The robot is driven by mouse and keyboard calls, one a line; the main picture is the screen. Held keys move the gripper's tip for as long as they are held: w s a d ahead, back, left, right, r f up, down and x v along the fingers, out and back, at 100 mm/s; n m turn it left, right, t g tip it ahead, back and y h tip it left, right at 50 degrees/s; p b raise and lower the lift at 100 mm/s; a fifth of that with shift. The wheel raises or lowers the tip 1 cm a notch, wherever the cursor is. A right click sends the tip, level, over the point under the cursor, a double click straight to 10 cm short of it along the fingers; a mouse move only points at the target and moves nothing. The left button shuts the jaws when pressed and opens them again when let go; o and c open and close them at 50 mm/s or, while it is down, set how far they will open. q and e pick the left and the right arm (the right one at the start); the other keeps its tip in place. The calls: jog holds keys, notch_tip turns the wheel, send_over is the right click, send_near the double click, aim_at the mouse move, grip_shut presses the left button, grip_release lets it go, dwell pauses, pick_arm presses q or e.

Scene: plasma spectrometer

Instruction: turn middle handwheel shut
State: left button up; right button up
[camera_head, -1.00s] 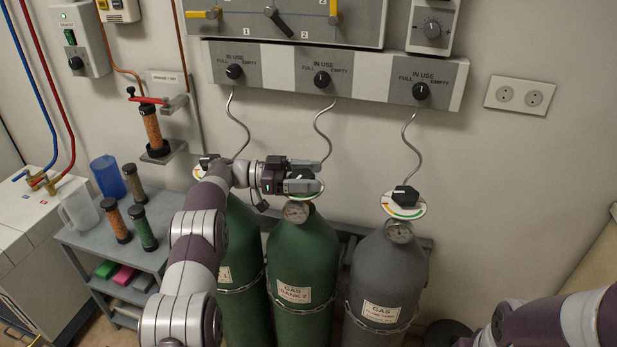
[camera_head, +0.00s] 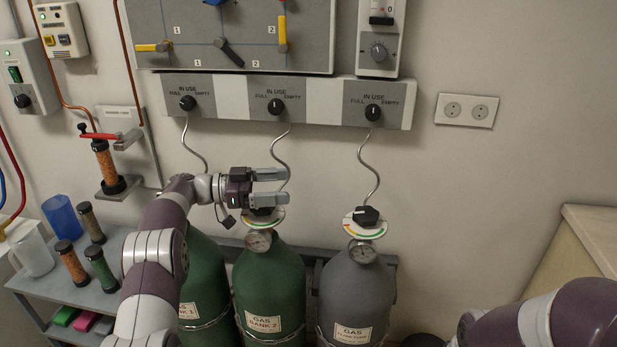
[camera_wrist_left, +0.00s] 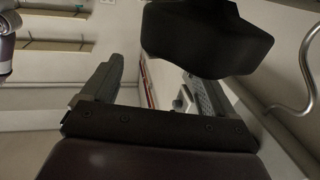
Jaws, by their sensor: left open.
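The middle handwheel (camera_head: 263,213) is a black knob on a white dial disc with coloured marks, on top of the middle green gas bottle (camera_head: 268,285). My left gripper (camera_head: 284,187) is open, with its fingers pointing right. In the head view it lies just above the handwheel, and its lower finger overlaps the knob's upper edge. In the left wrist view a large black knob (camera_wrist_left: 205,40), seemingly this handwheel, looms close by and partly covers the right-hand finger. Nothing shows between the fingers. I cannot tell whether finger and knob touch. My right gripper is out of view.
A grey bottle with its own black handwheel (camera_head: 366,216) stands at right, another green bottle (camera_head: 205,275) at left. Bent metal pipes (camera_head: 281,155) rise to a panel (camera_head: 318,103) with three knobs. A shelf cart (camera_head: 95,292) holding cups and tubes stands at left.

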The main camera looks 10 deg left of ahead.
pick_arm(q)
jog(key=s+d+r, duration=0.2)
jog(key=d+r, duration=0.3)
jog(key=d, duration=0.4)
jog(key=shift+s+r, duration=0.35)
jog(key=shift+r, duration=0.05)
jog(key=shift+d, duration=0.1)
